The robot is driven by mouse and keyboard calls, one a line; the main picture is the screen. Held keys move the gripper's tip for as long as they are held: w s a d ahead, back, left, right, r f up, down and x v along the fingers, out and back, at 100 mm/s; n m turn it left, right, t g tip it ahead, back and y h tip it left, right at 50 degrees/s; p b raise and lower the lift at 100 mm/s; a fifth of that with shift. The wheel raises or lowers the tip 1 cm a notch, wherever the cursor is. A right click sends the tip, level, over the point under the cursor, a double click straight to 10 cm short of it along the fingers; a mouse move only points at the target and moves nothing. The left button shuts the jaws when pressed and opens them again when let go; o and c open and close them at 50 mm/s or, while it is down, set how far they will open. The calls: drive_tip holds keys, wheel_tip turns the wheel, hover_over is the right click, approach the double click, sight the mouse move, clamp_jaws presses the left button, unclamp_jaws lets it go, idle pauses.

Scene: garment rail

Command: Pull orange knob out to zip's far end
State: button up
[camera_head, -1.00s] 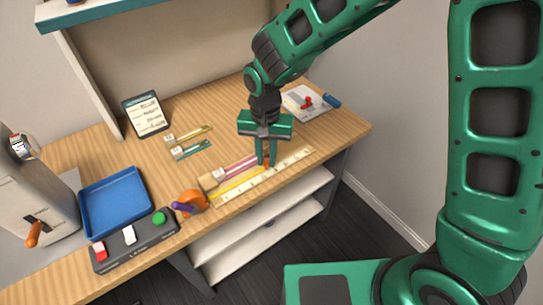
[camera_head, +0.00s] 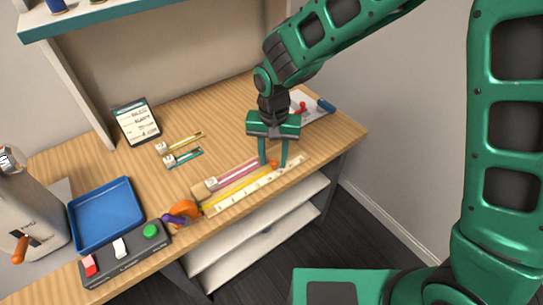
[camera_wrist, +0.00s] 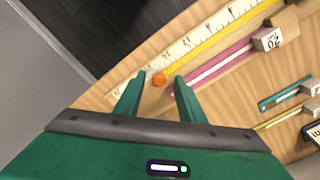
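The small orange knob (camera_head: 274,164) sits at the right end of the yellow zip strip (camera_head: 238,187), beside the white ruler (camera_head: 250,188). In the wrist view, the orange knob (camera_wrist: 159,79) shows between my two fingertips, with a gap on each side. The yellow strip (camera_wrist: 232,33) runs from it toward the upper right, and bare ruler continues a little past it to the lower left. My gripper (camera_head: 273,163) is open and empty, pointing down over the knob; it also fills the lower wrist view (camera_wrist: 159,77).
A pink strip (camera_head: 238,173) lies parallel behind the yellow one. Smaller yellow and teal strips (camera_head: 185,157) lie further back. A board with a red joystick (camera_head: 301,107) is behind my gripper. An orange and purple object (camera_head: 181,212) sits at the left end. The table's front edge is close.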

sight(275, 161)
wheel_tip(275, 161, up, 11)
drive_tip(key=shift+f, duration=0.15)
idle(0.6)
drive_tip(key=shift+w+d, duration=0.1)
drive_tip(key=shift+d, duration=0.05)
